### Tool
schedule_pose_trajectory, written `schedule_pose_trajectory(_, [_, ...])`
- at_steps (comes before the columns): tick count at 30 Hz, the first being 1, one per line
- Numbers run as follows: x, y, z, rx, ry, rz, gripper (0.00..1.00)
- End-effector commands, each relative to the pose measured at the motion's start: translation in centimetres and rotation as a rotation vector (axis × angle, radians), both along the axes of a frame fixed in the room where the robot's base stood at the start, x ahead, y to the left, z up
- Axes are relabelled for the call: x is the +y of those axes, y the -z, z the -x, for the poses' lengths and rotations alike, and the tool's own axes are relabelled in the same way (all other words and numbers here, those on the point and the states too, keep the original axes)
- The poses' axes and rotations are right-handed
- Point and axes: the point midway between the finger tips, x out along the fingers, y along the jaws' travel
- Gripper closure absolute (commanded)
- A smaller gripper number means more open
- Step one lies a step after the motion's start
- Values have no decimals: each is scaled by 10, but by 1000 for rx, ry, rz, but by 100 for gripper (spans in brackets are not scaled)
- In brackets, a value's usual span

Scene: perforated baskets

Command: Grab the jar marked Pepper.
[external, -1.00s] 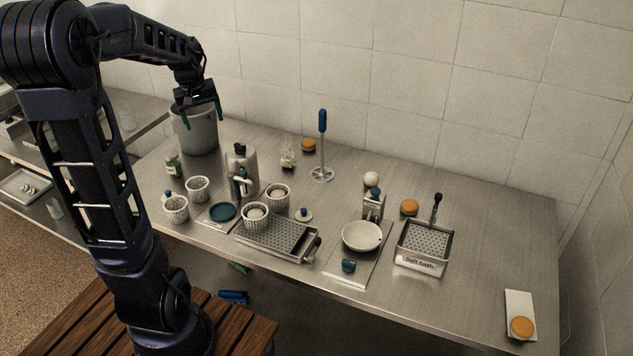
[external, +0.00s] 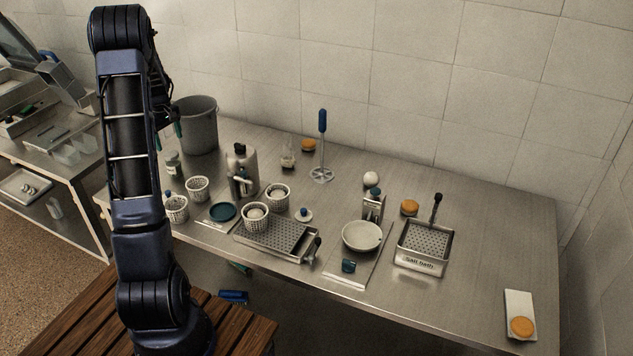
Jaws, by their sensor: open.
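A small glass jar with a pale label (external: 172,165) stands at the left end of the steel table, in front of the grey bucket and partly behind my arm. Its lettering is too small to read, so I cannot tell if it says Pepper. A second small glass container (external: 288,157) stands farther right near the wall; I cannot read any marking on it. My gripper (external: 168,135) is open, its teal fingers showing just right of my arm, above and near the labelled jar. My arm hides much of the gripper.
The grey bucket (external: 198,125) stands just behind the jar. White perforated baskets (external: 197,189) and a metal dispenser (external: 242,170) stand to the front and right. A blue-handled stand (external: 322,145) rises farther right.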

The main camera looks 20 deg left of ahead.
Motion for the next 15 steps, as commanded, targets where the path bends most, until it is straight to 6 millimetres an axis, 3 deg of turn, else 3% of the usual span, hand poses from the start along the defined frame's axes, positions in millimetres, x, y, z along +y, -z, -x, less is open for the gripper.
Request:
schedule_pose_trajectory(7, [4,17,0,5,-11,2,23])
schedule_pose_trajectory(15, [4,54,0,4,-10,2,23])
